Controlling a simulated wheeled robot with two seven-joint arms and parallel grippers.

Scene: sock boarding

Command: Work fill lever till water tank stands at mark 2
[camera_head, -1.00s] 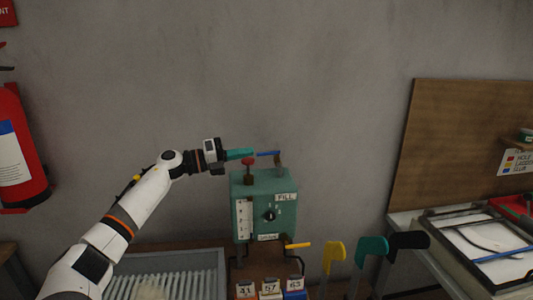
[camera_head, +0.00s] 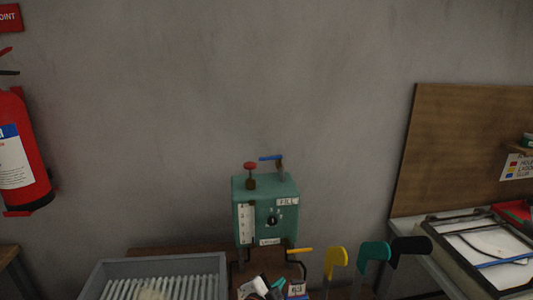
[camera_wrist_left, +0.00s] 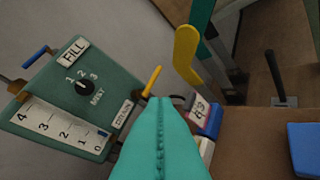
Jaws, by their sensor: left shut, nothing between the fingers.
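The green tank box (camera_head: 285,228) stands against the wall. The fill lever (camera_head: 269,158) has a blue handle on the box's top, above the FILL label; it also shows in the left wrist view (camera_wrist_left: 36,56). The white water gauge (camera_head: 245,225) is marked 0 to 4; in the left wrist view (camera_wrist_left: 60,126) blue shows only near 0. My left gripper (camera_head: 277,283) is low in front of the box, away from the fill lever. Its teal fingers are shut and empty in the left wrist view (camera_wrist_left: 160,125). My right gripper is not in view.
A red knob (camera_head: 250,166) stands on the box, a black dial (camera_head: 272,220) is on its front, and a yellow-handled lever (camera_head: 300,250) is at its lower right. Yellow (camera_head: 337,256), teal and black shapes stand to the right. A grey ribbed tray (camera_head: 95,275) lies left.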

